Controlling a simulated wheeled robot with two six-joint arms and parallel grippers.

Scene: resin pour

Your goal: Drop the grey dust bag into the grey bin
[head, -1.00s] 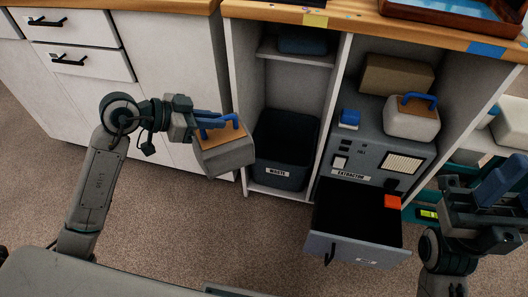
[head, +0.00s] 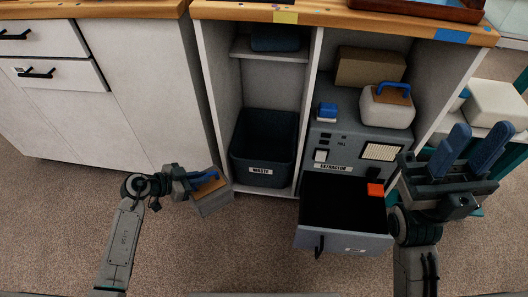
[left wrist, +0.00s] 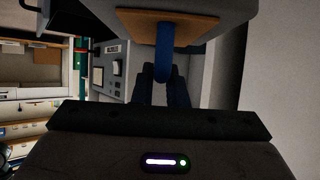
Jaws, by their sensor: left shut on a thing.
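The grey dust bag (head: 213,204), with a brown plate and blue handle, hangs from my left gripper (head: 205,178), which is shut on the handle. In the left wrist view the bag (left wrist: 225,10) fills the top, its blue handle between the fingers (left wrist: 163,75). The grey bin (head: 284,172), labelled WASTE, stands in the lower left bay of the open cabinet, its top open and its inside dark. The bag is in front of the cabinet, left of and nearer than the bin. My right gripper (head: 470,150) is open and empty at the right, fingers pointing up.
A shelf (head: 282,54) holding a dark blue box crosses above the bin. Right of a divider (head: 310,110) stands the extractor (head: 345,148), its drawer (head: 345,240) pulled out. A pale bag (head: 385,110) sits on the extractor. Carpet in front is clear.

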